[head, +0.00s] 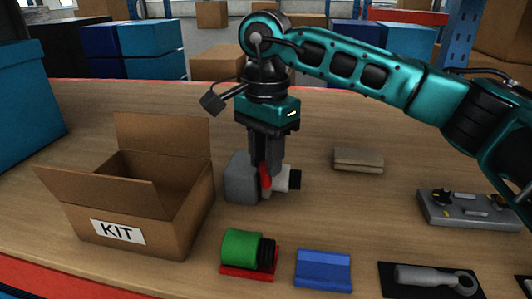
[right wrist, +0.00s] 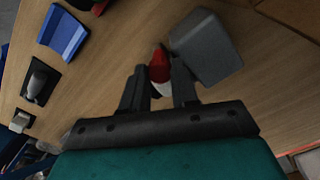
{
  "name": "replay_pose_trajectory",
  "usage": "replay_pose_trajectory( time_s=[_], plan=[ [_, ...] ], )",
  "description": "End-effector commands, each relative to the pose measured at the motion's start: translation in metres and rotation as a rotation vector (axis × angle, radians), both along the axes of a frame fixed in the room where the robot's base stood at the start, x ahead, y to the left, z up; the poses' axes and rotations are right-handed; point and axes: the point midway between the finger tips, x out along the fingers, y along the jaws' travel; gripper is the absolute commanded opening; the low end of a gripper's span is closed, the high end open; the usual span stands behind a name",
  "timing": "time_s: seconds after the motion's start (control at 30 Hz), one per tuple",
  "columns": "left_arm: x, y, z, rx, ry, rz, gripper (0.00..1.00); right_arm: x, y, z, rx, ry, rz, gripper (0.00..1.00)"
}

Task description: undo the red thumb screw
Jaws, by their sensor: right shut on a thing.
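The red thumb screw (head: 265,176) is a small red piece at the side of a grey block (head: 240,178) on the table, with a white part and a black end (head: 294,179) to its right. My right gripper (head: 266,185) reaches straight down and is shut on the red thumb screw, its fingers partly hiding it. In the right wrist view the red thumb screw (right wrist: 159,66) shows between the two fingertips, beside the grey block (right wrist: 206,46). My left gripper is not in view.
An open cardboard box marked KIT (head: 150,198) stands to the left. In front lie a green spool on a red base (head: 241,250), a blue holder (head: 323,270) and a black mat with a grey tool (head: 428,280). A grey fixture (head: 465,209) and a tan block (head: 358,159) lie right.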

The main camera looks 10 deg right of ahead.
Motion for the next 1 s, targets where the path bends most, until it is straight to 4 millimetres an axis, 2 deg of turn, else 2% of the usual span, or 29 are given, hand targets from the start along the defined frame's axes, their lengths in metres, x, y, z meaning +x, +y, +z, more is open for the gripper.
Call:
replay_pose_trajectory(
  time_s=[1.0],
  plan=[
    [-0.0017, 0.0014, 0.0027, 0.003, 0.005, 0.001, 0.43, 0.0006, 0.0000, 0.0018, 0.002, -0.003, 0.963, 0.00]
  ],
)
